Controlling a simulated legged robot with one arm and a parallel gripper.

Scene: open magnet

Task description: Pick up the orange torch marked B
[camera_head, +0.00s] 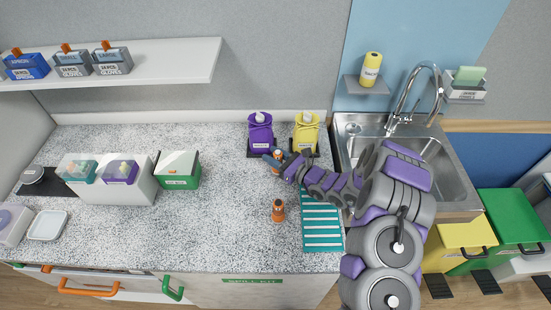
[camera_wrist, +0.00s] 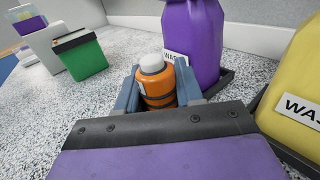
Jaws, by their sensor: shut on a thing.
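My gripper (camera_head: 274,157) is at the back of the speckled counter, in front of the purple waste bag. In the wrist view an orange torch (camera_wrist: 158,88) with a white top and dark bands stands upright between the two grey fingers, which are shut on it. A pale label shows at its left edge, but I cannot read a letter. In the head view this torch is mostly hidden by the fingers. A second orange torch (camera_head: 278,211) stands upright on the counter nearer the front. Its marking is too small to read.
A purple waste bag (camera_head: 260,133) and a yellow waste bag (camera_head: 306,132) stand in dark trays close to my gripper. A teal ribbed mat (camera_head: 322,228) lies under my arm beside the sink (camera_head: 430,165). A green box (camera_head: 178,172) stands left; the counter between is clear.

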